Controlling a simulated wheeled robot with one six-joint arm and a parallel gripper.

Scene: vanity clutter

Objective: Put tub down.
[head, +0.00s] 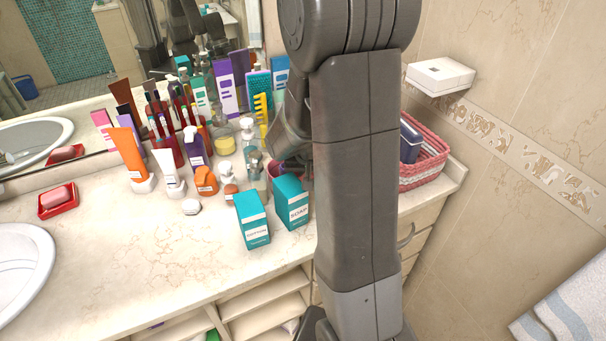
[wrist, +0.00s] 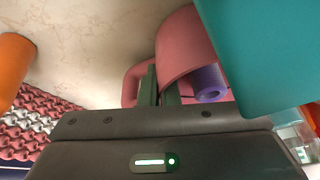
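The only tub-like thing at my gripper is a rounded pink vessel (wrist: 187,40) with a loop handle (wrist: 133,82), like a mug. It fills the middle of the wrist view. My gripper (wrist: 160,80) has its two dark fingers close together, with a narrow pink strip between them, at the handle side of the vessel. A purple hollow piece (wrist: 212,84) shows at its rim. In the head view the pink vessel (head: 277,169) shows in part behind the teal boxes, and my arm hides the gripper. I cannot tell whether the vessel touches the counter.
Two teal boxes (head: 252,221) (head: 291,202) stand close by; one teal box (wrist: 265,50) crowds the wrist view. An orange cylinder (wrist: 14,65) and a pink woven basket (head: 424,160) are on the other side. Bottles and tubes crowd the back. The counter's front left (head: 130,245) is clear.

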